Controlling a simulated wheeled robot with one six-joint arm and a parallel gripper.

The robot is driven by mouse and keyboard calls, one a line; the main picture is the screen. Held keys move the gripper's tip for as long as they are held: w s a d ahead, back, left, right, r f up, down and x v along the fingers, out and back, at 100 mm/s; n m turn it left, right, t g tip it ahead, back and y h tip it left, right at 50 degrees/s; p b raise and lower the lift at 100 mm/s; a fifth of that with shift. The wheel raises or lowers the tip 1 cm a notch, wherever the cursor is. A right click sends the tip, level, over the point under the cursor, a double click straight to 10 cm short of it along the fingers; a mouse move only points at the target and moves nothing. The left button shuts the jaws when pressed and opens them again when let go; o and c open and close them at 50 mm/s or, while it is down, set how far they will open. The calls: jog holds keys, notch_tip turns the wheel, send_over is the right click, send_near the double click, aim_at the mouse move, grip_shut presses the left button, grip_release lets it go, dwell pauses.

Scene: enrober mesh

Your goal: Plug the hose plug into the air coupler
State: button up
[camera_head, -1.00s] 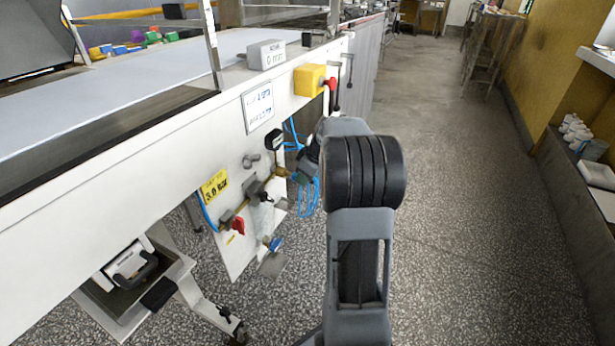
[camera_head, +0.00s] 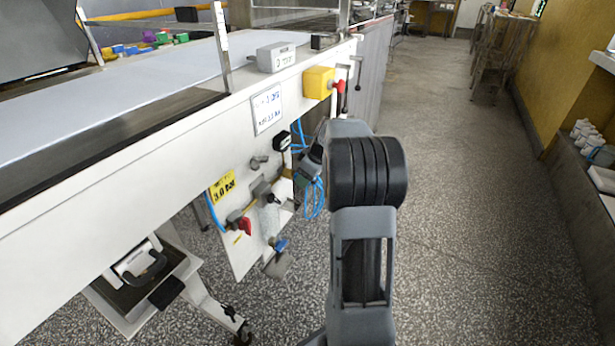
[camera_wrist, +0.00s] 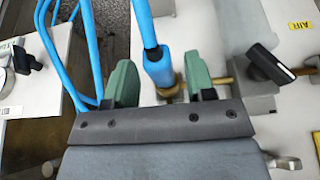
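In the wrist view, my gripper (camera_wrist: 158,62) has two green fingers standing well apart. A blue hose comes down from the top, and its thicker blue end, which looks like the hose plug (camera_wrist: 159,70), lies in the gap between them. I see space on its left side; whether it touches the right finger I cannot tell. Brass (camera_wrist: 172,91) shows below the blue end. A brass fitting, probably the air coupler (camera_wrist: 228,78), sticks out of a grey block to the right, partly behind the right finger.
A white panel (camera_head: 230,255) carries a red-handled valve (camera_head: 244,226), a blue-handled valve (camera_head: 280,245) and a yellow pressure label (camera_head: 222,188). Blue hose loops (camera_head: 315,198) hang beside my wrist. A black-handled valve (camera_wrist: 270,64) stands right of the fingers.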

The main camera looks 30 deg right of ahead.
jog(key=shift+o, duration=0.3)
jog(key=p+v, duration=0.5)
jog(key=v, duration=0.9)
jog(key=shift+f, duration=0.1)
